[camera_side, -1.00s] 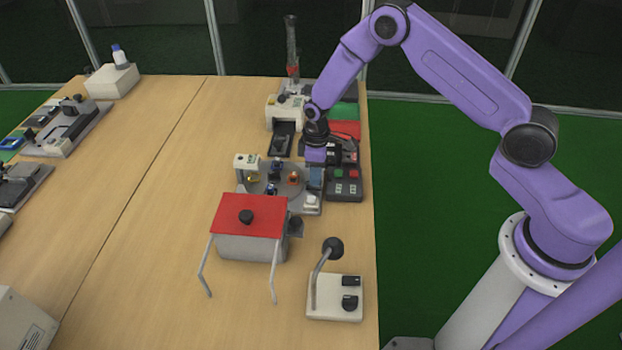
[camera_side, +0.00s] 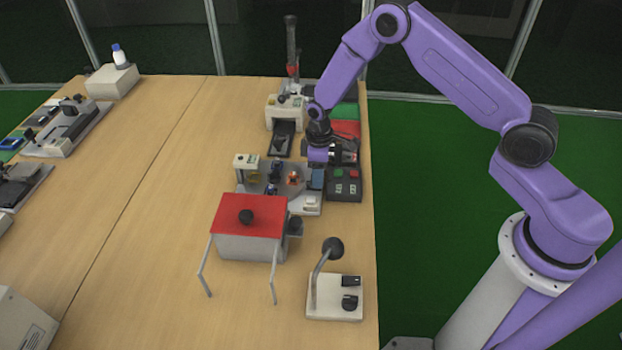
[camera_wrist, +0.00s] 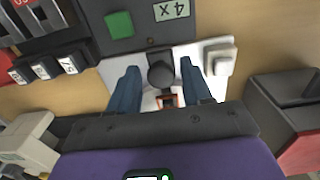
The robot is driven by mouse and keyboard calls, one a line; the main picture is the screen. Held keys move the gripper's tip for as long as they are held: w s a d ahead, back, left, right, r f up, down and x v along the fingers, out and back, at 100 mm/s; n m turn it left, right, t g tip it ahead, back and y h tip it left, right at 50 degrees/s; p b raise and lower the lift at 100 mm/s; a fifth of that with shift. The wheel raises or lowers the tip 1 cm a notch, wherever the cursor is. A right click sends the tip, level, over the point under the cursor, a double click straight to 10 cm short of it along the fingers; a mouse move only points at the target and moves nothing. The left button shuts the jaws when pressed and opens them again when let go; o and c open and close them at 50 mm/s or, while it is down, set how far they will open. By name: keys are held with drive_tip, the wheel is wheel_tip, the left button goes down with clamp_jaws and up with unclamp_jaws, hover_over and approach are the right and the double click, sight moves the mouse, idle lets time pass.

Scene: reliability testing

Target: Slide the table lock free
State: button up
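My gripper (camera_wrist: 160,88) points down with its two blue fingers spread. A round black knob (camera_wrist: 161,73) on a pale base plate (camera_wrist: 215,48) stands between the fingers in the wrist view, with small gaps on both sides. It is probably the table lock, though no label confirms this. A small orange-red framed part (camera_wrist: 168,101) sits just below it in that picture. In the side view my gripper (camera_side: 316,178) is at the right end of the small grey turntable fixture (camera_side: 307,207), and its fingers hide the knob there.
A dark control box (camera_side: 345,185) with green and red buttons adjoins the fixture's right side. A red-topped box (camera_side: 250,217) stands in front, and a lever device (camera_side: 335,297) is nearer the front edge. A white-and-black machine (camera_side: 285,115) stands behind. The table's left middle is clear.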

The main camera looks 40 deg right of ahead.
drive_tip(key=shift+r, duration=2.5)
drive_tip(key=shift+a, duration=0.1)
drive_tip(key=shift+s+a+r, duration=0.15)
drive_tip(key=shift+r, duration=0.2)
drive_tip(key=s+a+r+n, duration=0.1)
drive_tip(key=s+a+r, duration=0.2)
drive_tip(key=s+r, duration=0.45)
drive_tip(key=s+a+r+n, duration=0.1)
drive_tip(key=s+a+r, duration=0.1)
drive_tip(key=s+r, duration=0.6)
drive_tip(key=s+d+r, duration=0.2)
drive_tip(key=s+d, duration=0.1)
drive_tip(key=s, duration=0.7)
drive_tip(key=s+d+r+n, duration=0.1)
drive_tip(key=s+d+r, duration=0.1)
drive_tip(key=s, duration=0.7)
drive_tip(key=shift+s+d+n, duration=0.3)
drive_tip(key=shift+s+d, duration=0.05)
drive_tip(key=shift+d, duration=0.5)
